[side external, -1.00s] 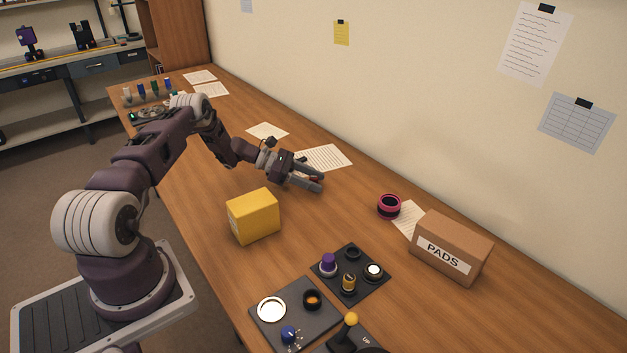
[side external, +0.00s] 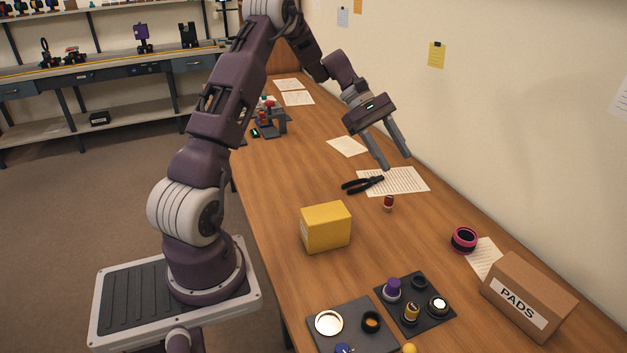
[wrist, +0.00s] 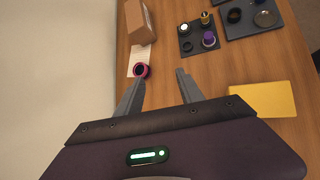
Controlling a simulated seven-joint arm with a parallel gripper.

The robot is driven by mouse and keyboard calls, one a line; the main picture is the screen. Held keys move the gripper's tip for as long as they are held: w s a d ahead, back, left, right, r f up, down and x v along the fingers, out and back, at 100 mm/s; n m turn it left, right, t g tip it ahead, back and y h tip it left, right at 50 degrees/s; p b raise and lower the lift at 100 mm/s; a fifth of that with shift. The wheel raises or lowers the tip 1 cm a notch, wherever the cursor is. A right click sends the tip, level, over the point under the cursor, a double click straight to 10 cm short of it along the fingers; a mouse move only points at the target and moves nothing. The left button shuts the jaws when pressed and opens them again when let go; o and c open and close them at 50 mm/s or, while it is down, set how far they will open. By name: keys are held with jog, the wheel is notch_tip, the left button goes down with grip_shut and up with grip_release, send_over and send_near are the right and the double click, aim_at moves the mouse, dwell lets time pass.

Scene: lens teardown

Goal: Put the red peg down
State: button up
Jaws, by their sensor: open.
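The red peg (side external: 388,203) stands upright on the bare wood of the table, just in front of a printed sheet (side external: 405,181). It is small, with a red body and a darker band. My gripper (side external: 396,162) is open and empty, raised above the table with its fingers pointing down, apart from the peg. In the wrist view my gripper (wrist: 160,77) has its two fingers spread with nothing between them. I cannot make out the peg in the wrist view.
Black pliers (side external: 362,185) lie by the sheet. A yellow box (side external: 326,227) stands nearer the front. A pink-rimmed ring (side external: 464,240) and the PADS carton (side external: 528,297) are to the right, along the wall. A dark tray (side external: 443,319) holds several small parts. Wood around the peg is clear.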

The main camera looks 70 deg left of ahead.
jog(key=s+d+r+m+g+y, duration=0.2)
jog(key=s+d+r+m+y, duration=0.1)
jog(key=s+d+r+m, duration=0.65)
jog(key=s+d+r+m+t+y, duration=0.1)
jog(key=s+d+m, duration=0.3)
jog(key=s, duration=0.5)
jog(key=s+d+m+t+y, duration=0.3)
jog(key=s+d+m+y, duration=0.1)
jog(key=s, duration=0.6)
jog(key=shift+d+r, duration=0.2)
jog(key=shift+r, duration=0.15)
